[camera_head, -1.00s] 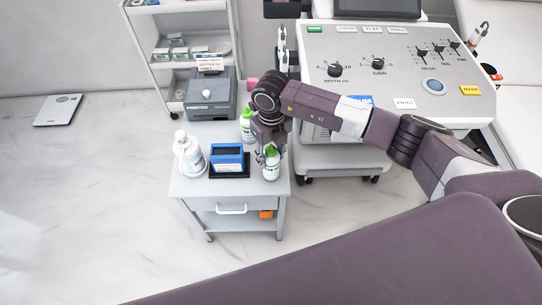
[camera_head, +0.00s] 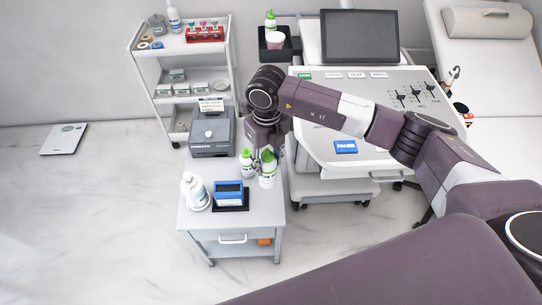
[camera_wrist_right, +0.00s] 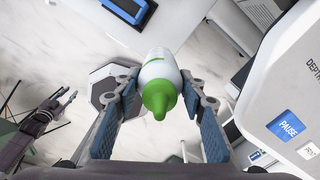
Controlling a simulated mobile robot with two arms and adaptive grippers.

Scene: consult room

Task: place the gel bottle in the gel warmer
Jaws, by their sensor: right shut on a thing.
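My right gripper (camera_head: 266,152) is shut on a white gel bottle with a green cap (camera_head: 268,174), held above the cart's right side. In the right wrist view the bottle (camera_wrist_right: 158,72) sits between both fingers, its green cap toward the camera. A blue box with a dark top (camera_head: 228,188), likely the gel warmer, stands on a black base on the cart, left of the held bottle. A second green-capped bottle (camera_head: 246,162) stands just behind. My left gripper (camera_wrist_right: 58,106) shows only in the right wrist view, at the left, its fingers apart and empty.
The cart (camera_head: 235,222) also bears a white bottle (camera_head: 195,192) at left and a grey printer (camera_head: 212,135) behind. The ultrasound console (camera_head: 385,125) stands close on the right. A shelf trolley (camera_head: 150,75) is at the back. Left floor is mostly clear.

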